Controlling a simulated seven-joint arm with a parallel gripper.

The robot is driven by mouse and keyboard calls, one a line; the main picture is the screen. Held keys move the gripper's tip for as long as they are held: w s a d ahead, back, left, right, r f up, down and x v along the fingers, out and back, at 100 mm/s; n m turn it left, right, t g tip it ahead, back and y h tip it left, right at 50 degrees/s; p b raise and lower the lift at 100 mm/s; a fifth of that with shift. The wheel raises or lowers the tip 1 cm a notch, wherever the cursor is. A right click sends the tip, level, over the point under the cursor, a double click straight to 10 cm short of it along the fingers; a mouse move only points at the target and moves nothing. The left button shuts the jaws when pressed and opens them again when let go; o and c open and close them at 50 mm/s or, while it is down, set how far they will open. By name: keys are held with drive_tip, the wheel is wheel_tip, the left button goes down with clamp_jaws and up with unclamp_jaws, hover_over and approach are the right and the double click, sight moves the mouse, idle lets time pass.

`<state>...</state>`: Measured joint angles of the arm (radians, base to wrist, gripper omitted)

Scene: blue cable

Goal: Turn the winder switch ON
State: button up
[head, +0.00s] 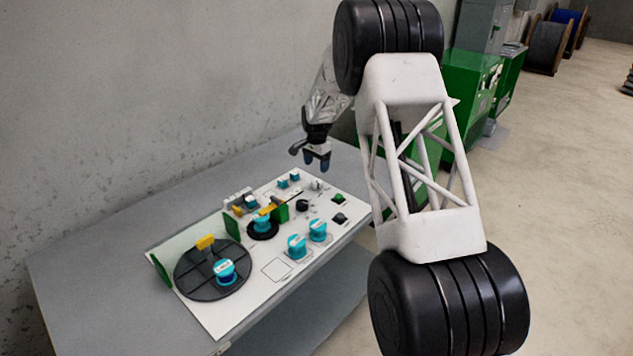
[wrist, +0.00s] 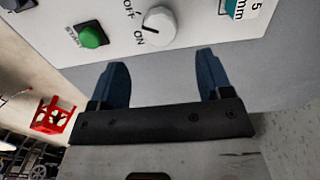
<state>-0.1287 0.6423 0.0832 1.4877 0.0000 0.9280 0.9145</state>
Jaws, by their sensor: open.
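The winder switch is a white round knob on the white panel. It shows in the wrist view (wrist: 160,26) beside printed OFF and ON labels, and small in the head view (head: 318,185). A dark mark shows on the knob's left side, near the labels; I cannot tell for sure which label it points to. My gripper (wrist: 162,72) is open and empty, its two blue fingers apart and just short of the knob, which lies beyond the gap between them. In the head view my gripper (head: 317,161) hangs above the panel's far end.
A green START button (wrist: 92,37) sits left of the knob in the wrist view. The panel (head: 210,310) also carries a black turntable (head: 190,283), cyan reels (head: 297,246) and a black knob (head: 302,205). The grey table (head: 90,265) is bare at left. A wall stands behind.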

sight(317, 181)
drive_tip(key=shift+f, duration=0.1)
idle(0.3)
drive_tip(key=shift+f, duration=3.85)
drive_tip(key=c, duration=0.9)
